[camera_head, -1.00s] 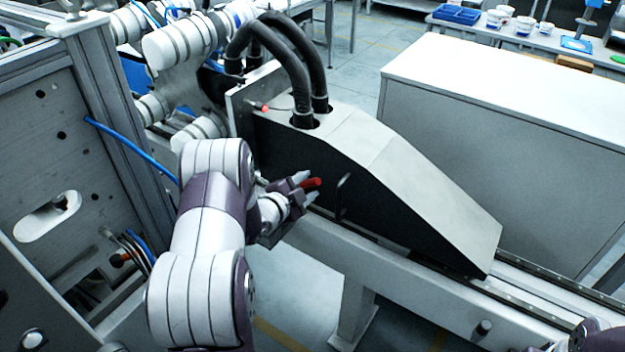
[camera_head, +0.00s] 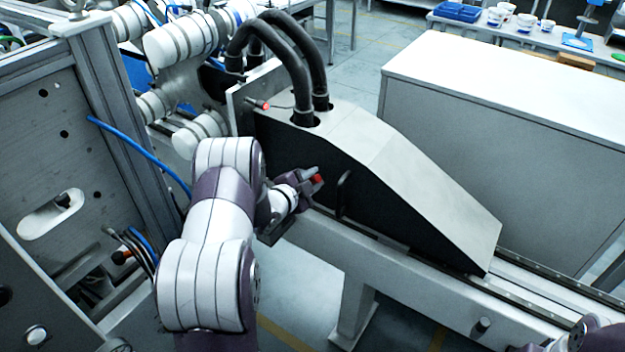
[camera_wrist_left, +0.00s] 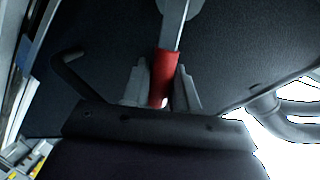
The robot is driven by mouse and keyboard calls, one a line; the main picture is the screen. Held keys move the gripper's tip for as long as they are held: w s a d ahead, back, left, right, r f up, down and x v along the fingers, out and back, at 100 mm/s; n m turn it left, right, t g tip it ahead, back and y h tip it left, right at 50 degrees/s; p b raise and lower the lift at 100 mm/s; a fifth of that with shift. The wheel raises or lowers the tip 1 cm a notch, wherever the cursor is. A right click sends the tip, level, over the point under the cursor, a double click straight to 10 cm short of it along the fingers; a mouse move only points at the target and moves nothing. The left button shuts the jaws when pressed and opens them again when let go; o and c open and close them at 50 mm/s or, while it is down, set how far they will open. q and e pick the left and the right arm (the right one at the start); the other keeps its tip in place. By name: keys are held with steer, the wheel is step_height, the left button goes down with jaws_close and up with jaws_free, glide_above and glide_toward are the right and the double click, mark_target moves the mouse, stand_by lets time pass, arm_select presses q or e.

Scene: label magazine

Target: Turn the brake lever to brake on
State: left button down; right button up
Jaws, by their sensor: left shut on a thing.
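The brake lever has a red grip (camera_wrist_left: 163,78) and a grey metal arm (camera_wrist_left: 175,25) in the left wrist view. In the head view its red end (camera_head: 318,178) shows at my fingertips, against the dark side of the sloped housing (camera_head: 385,215). My left gripper (camera_head: 312,176) is shut on the red grip. In the left wrist view its fingers (camera_wrist_left: 160,92) stand on both sides of the grip. The lever's pivot is mostly cut off at the top of that view. My right gripper is not in view; only a piece of arm shows at the lower right corner.
A black handle (camera_head: 343,192) sticks out of the housing just right of my left gripper. Black hoses (camera_head: 290,65) rise from the housing's top. A rail (camera_head: 420,270) runs below it. A grey cabinet (camera_head: 500,140) stands behind. A metal frame (camera_head: 100,120) is at the left.

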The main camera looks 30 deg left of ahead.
arm_select(q)
steer(key=shift+a+r+n, duration=0.35)
steer(key=shift+r+n, duration=0.15)
steer(key=shift+n, duration=0.1)
steer(key=a+r+n+h+p, duration=0.1)
steer(key=a+n, duration=0.1)
steer(key=shift+w+r+n+h+p, duration=0.1)
steer(key=shift+n+h+p, duration=0.2)
steer(key=shift+a+r+n+h, duration=0.3)
steer(key=shift+a+n, duration=0.4)
steer(key=shift+n, duration=0.4)
steer(key=shift+w+a+r+n+t+h, duration=0.15)
steer(key=shift+a+n+t+h, duration=0.25)
steer(key=shift+a+n, duration=0.7)
steer(key=shift+d, duration=0.1)
steer(key=c, duration=1)
jaws_free()
